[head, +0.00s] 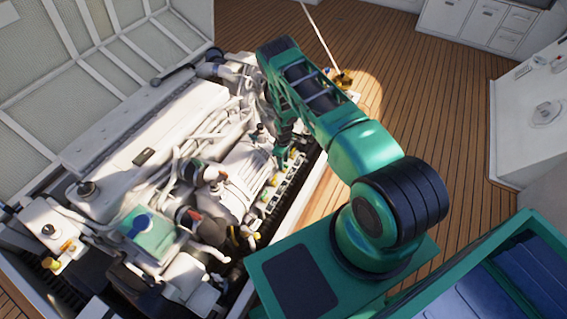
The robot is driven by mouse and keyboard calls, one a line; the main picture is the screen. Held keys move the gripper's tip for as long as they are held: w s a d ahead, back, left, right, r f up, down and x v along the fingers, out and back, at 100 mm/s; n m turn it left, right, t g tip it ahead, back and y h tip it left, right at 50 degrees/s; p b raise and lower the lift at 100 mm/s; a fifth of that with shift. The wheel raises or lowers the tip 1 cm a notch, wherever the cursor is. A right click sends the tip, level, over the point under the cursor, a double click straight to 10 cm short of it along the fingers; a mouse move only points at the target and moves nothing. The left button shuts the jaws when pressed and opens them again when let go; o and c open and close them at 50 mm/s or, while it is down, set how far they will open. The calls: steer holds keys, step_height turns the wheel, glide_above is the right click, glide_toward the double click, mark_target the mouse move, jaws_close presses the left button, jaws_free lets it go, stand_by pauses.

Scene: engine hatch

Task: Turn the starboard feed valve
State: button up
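My gripper (281,156) is small in the head view and points down at the right side of the white engine (130,120). It is beside a row of small yellow-handled fittings (272,180) along the engine's edge. I cannot tell which of these, if any, is the starboard feed valve, or whether my gripper touches one. The fingertips are partly lost against the dark hatch gap and the engine parts, so their opening is unclear.
Pipes and hoses crowd the engine's near end, with a green box (147,232) there. The raised hatch cover (100,40) stands behind. Wooden deck (420,100) lies clear on the right, before white cabinets (480,22).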

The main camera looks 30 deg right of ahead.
steer(key=shift+s, duration=0.1)
steer(key=shift+r, duration=0.15)
step_height(320, 180, up, 10)
steer(key=shift+r, duration=0.2)
stand_by(0.7)
